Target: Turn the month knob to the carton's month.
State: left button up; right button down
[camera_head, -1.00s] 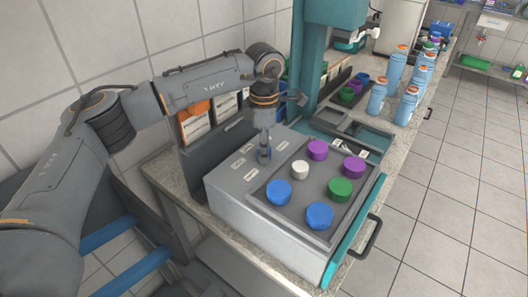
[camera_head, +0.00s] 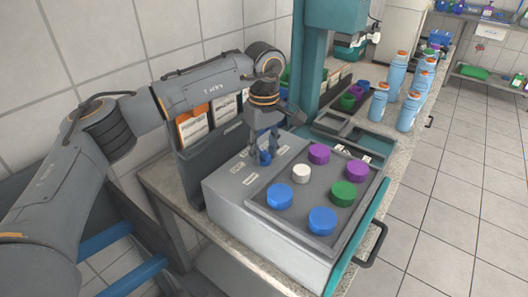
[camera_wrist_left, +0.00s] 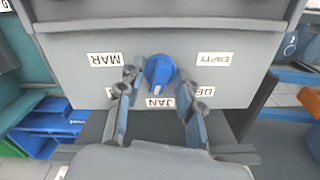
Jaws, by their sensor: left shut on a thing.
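The month knob is a blue dial (camera_head: 265,158) on the sloping panel of the grey box (camera_head: 237,207). The left wrist view shows the knob (camera_wrist_left: 159,71) with its white mark toward the JAN label (camera_wrist_left: 160,102). My left gripper (camera_head: 264,154) reaches down over the knob. In the left wrist view its fingers (camera_wrist_left: 158,76) are on either side of the knob, shut on it. I cannot make out a carton. My right gripper is not in view.
A tray (camera_head: 256,207) of blue, green, purple and white round pieces lies beside the knob panel. Clipboards (camera_head: 195,128) stand behind. A teal column (camera_head: 310,60) rises close to the gripper. Blue bottles (camera_head: 408,112) stand farther right.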

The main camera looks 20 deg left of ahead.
aim_at(264, 152)
pick_arm(q)
jog(key=m, duration=0.6)
jog(key=shift+f, duration=0.1)
jog(key=shift+m, duration=0.3)
dwell(0.3)
jog(key=o, duration=1.1)
jog(key=shift+o, duration=0.2)
jog(key=shift+r, duration=0.55)
notch_tip(264, 152, up, 11)
